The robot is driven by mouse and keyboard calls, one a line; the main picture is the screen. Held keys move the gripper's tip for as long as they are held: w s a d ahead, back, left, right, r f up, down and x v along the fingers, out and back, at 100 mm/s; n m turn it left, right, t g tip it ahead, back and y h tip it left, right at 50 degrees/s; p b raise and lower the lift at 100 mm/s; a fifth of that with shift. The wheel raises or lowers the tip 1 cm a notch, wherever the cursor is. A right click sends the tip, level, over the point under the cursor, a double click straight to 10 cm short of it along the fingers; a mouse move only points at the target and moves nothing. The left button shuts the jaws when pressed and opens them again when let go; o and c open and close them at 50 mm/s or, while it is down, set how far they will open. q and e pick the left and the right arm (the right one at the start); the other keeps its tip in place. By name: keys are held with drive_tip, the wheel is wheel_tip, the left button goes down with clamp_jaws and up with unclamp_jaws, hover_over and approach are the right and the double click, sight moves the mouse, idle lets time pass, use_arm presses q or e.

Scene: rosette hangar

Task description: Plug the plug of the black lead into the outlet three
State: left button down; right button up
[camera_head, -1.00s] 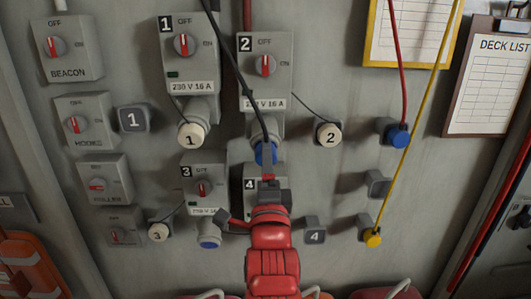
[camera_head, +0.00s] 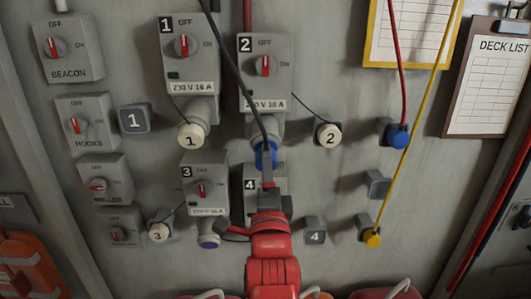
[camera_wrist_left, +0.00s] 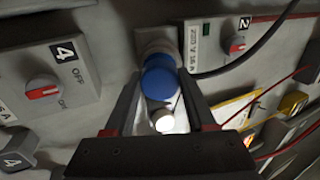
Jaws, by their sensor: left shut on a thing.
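My left gripper (camera_head: 268,180) is shut on the blue plug (camera_head: 265,156) of the black lead (camera_head: 238,78). The plug is at the mouth of the grey socket under outlet two (camera_head: 266,62); I cannot tell how deep it sits. In the left wrist view the blue plug (camera_wrist_left: 160,82) is between the two fingers, against the grey socket (camera_wrist_left: 152,42). My right gripper is not in view.
Outlet four (camera_head: 251,184) is mostly hidden behind my left gripper. A blue plug (camera_head: 397,137) on a red lead and a yellow plug (camera_head: 372,238) are at right.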

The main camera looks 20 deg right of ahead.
use_arm(q)
drive_tip(key=shift+s+f, duration=0.1)
drive_tip(key=shift+s, duration=0.15)
drive_tip(key=shift+v, duration=2.1)
drive_tip(key=shift+f, duration=0.1)
